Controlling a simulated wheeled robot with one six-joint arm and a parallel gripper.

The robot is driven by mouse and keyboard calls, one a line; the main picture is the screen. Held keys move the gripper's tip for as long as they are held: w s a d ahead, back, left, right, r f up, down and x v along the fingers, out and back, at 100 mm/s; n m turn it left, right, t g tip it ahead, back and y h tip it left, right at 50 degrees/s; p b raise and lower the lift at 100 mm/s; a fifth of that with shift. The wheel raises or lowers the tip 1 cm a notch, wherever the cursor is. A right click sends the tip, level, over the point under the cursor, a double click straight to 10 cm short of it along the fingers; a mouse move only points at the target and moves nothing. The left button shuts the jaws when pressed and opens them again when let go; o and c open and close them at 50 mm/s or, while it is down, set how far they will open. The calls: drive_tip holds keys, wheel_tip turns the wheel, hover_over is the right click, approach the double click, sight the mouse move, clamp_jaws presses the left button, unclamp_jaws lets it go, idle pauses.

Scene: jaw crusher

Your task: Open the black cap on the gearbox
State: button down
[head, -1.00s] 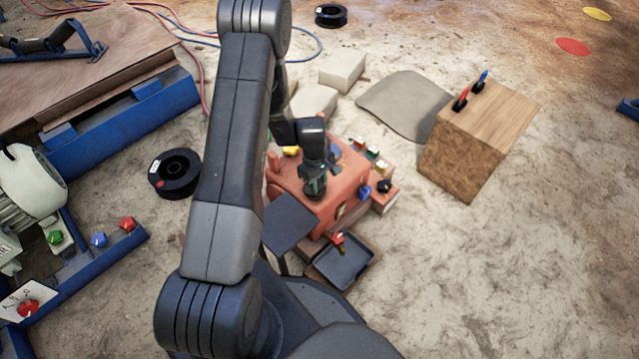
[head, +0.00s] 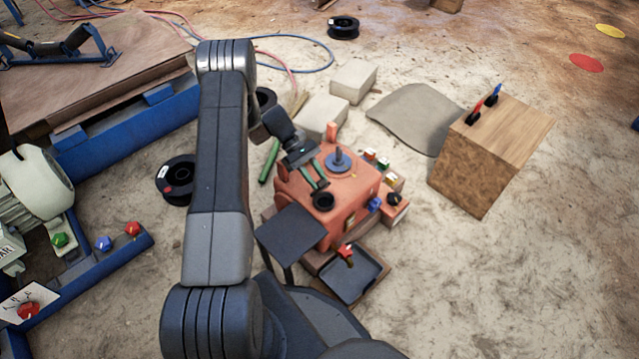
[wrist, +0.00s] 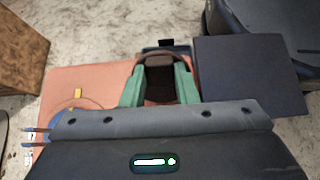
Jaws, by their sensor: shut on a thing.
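The orange gearbox (head: 350,188) stands on the ground in the middle of the head view. A black round part of the cap (head: 323,201) shows on its top near the front, with a dark centre. My gripper (head: 318,185) reaches it from behind and left, tilted, its green fingers at the cap's rear edge. In the wrist view, the fingers (wrist: 160,85) are closed on both sides of the black cap (wrist: 160,78), with a dark rounded rim beyond it. The fingers partly hide the cap, so I cannot tell exactly how far it is tilted.
A dark flat plate (head: 292,232) stands close to the gearbox's left front. A black tray (head: 352,275) with a red-topped part lies in front. Coloured knobs and a blue part (head: 374,203) are on the right. A wooden block (head: 490,150) stands farther right, with open ground between.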

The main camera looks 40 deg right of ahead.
drive_tip(key=shift+w+f+g+b, duration=0.1)
drive_tip(key=shift+w+g+b, duration=0.5)
drive_tip(key=shift+g, duration=0.3)
drive_tip(key=c, duration=1.1)
unclamp_jaws()
drive_tip(key=shift+w, duration=0.1)
drive_tip(key=p+v, duration=0.1)
drive_tip(key=v, duration=1.2)
drive_tip(key=shift+w+a+r+p, duration=0.1)
drive_tip(key=shift+w+r+p, duration=0.1)
drive_tip(key=shift+w+p, duration=0.15)
drive_tip(key=shift+s, duration=0.1)
